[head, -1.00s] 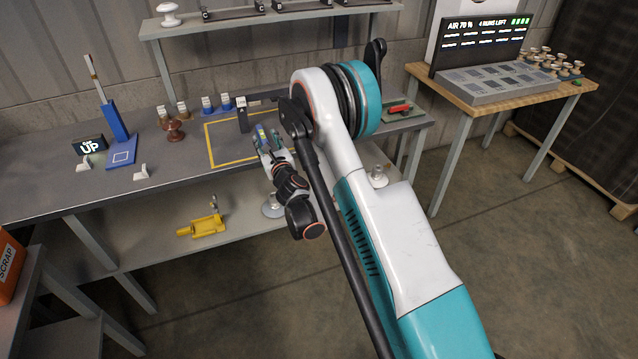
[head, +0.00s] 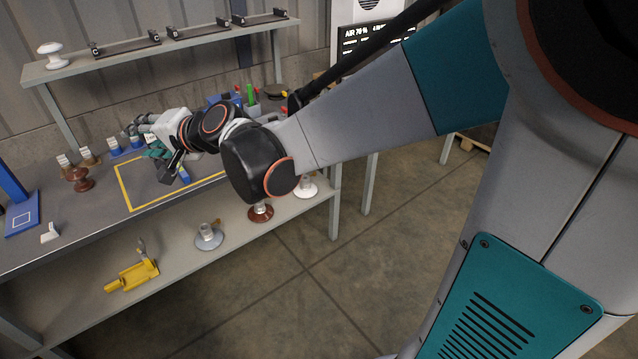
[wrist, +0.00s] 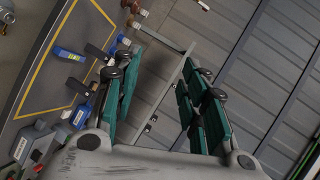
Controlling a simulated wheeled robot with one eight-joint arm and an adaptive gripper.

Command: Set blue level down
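The blue level (head: 184,175) is a small blue bar on the dark bench, inside the yellow outline (head: 127,190). In the wrist view the level (wrist: 70,54) lies on the bench, left of the fingers and apart from them. My gripper (head: 163,158) is over the bench near the level in the head view. In the wrist view my gripper (wrist: 160,95) has its teal fingers spread wide with nothing between them. My arm and gripper hide part of the outlined area in the head view.
A brown insulator (head: 79,179) and small white-labelled blocks stand left of the outline. A blue stand (head: 20,212) is farther left. An upper shelf (head: 165,42) runs behind. A yellow tool (head: 133,275) and several insulators sit on the lower shelf.

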